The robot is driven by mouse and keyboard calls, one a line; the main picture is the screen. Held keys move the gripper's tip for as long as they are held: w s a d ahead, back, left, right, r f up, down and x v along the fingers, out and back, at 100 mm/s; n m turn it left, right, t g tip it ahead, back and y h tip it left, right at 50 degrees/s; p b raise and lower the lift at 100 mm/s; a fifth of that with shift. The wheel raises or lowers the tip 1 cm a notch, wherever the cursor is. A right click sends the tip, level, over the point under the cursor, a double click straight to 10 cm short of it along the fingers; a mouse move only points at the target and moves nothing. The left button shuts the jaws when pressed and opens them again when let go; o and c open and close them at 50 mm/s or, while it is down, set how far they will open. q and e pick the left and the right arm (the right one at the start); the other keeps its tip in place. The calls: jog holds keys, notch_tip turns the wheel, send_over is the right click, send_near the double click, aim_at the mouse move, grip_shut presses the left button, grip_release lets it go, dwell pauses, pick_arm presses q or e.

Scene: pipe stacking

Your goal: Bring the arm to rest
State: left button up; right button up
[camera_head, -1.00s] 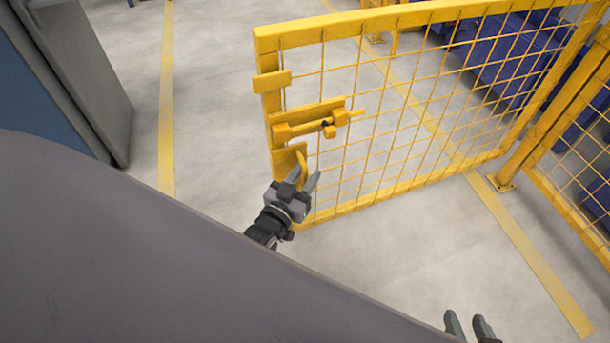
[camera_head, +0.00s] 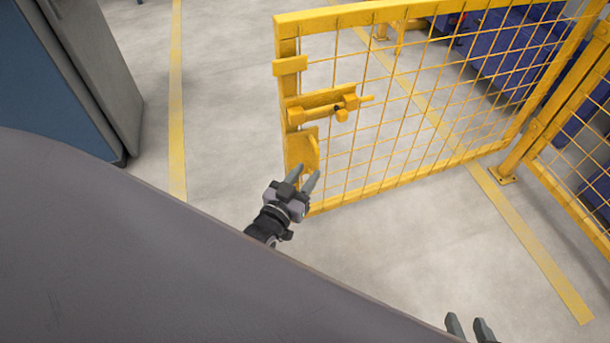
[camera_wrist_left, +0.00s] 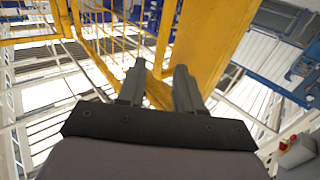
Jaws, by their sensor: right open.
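My left gripper (camera_head: 307,178) is beside the lower part of the yellow gate's free edge, close to the gate's yellow handle plate (camera_head: 305,149). Its two grey fingers are apart, and I see nothing held between them. In the left wrist view the fingers (camera_wrist_left: 159,78) are also apart, with a yellow gate part (camera_wrist_left: 208,45) behind them. Whether a fingertip touches the handle cannot be told. My right gripper (camera_head: 471,326) shows only its two fingertips at the bottom edge of the head view; they are apart and empty.
The yellow mesh gate (camera_head: 400,15) has a sliding latch (camera_head: 325,108) and stands near a yellow fence post (camera_head: 520,158). Blue objects (camera_head: 490,62) are behind it. A grey and blue cabinet (camera_head: 75,80) stands at left. The floor (camera_head: 225,120) between cabinet and gate is clear.

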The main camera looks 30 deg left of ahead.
pick_arm(q)
jog(key=shift+s, duration=0.45)
pick_arm(e)
jog(key=shift+s+d, duration=0.1)
jog(key=shift+s, duration=0.4)
